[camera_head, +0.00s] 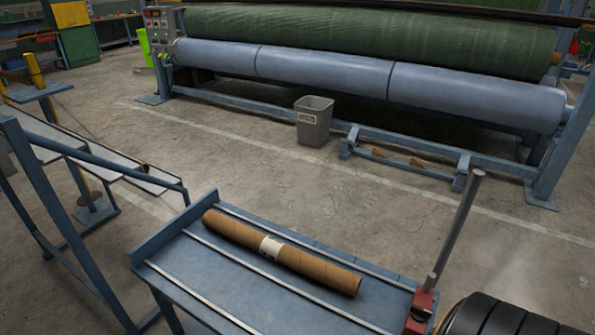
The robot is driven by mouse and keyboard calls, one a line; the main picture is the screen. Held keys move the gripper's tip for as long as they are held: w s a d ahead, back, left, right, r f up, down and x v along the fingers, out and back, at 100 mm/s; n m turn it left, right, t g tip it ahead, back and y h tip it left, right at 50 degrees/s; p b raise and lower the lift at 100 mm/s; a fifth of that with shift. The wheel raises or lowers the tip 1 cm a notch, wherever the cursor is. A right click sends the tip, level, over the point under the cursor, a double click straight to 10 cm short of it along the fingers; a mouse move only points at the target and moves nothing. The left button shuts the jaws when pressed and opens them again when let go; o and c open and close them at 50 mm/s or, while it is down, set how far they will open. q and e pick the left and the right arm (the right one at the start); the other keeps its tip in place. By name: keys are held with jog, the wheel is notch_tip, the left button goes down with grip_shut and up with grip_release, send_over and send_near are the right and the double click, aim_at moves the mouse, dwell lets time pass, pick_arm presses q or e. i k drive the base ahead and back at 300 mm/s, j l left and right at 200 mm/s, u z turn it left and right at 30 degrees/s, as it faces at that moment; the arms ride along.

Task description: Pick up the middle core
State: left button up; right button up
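One brown cardboard core (320,272) with a white label around its middle lies on a blue table (215,272) with metal strips along its top. It lies slantwise, from the far left of the table top toward the right. I see no other core beside it on this table, and nothing marks it as a middle one. Neither of my grippers shows in this view.
A grey post on a red clamp (421,305) stands at the table's right end. A black ribbed object (490,316) is at the lower right. A grey bin (314,122) stands before the large roller machine (320,75). A blue railing (55,190) is left. Floor between is clear.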

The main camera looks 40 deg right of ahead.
aim_at(341, 280)
jog(key=i+j+z, duration=0.2)
jog(key=z, duration=0.3)
jog(key=i+j+z, duration=0.6)
jog(key=j+z, duration=0.15)
jog(key=z, duration=0.2)
jog(key=i+j+z, duration=0.1)
jog(key=j+z, duration=0.85)
